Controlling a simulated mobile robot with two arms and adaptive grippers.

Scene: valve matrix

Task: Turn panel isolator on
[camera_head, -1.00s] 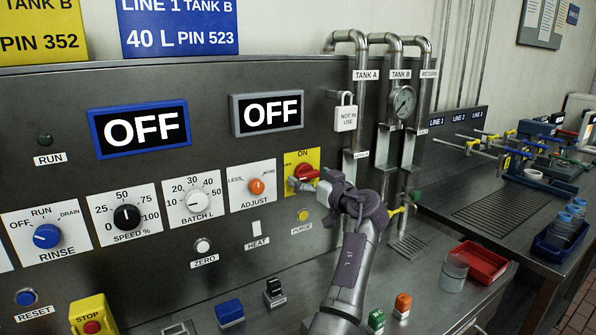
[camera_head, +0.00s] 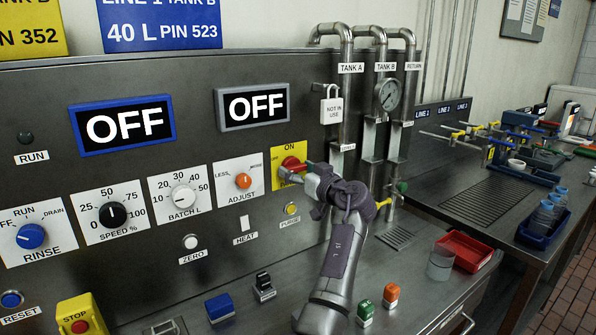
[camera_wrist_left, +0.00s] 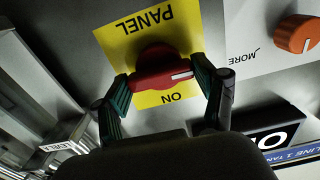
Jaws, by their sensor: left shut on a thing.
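The panel isolator is a red rotary knob (camera_head: 291,163) on a yellow plate (camera_head: 276,154) on the grey panel, with ON printed above it. In the left wrist view the red knob (camera_wrist_left: 158,80) is seen upside down, its bar nearly level with a white mark toward the right, away from the ON word. My left gripper (camera_head: 293,171) is shut on the knob, one finger at each end of the bar in the wrist view (camera_wrist_left: 163,85). In the head view the fingers partly cover the knob and the plate's lower text. My right gripper is not in view.
Two displays (camera_head: 122,125) and (camera_head: 252,106) read OFF. The orange ADJUST knob (camera_head: 243,181) is left of the plate, and a yellow PURGE button (camera_head: 291,208) is below. A padlock tag (camera_head: 332,111) and steel pipes (camera_head: 346,90) stand to the right.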

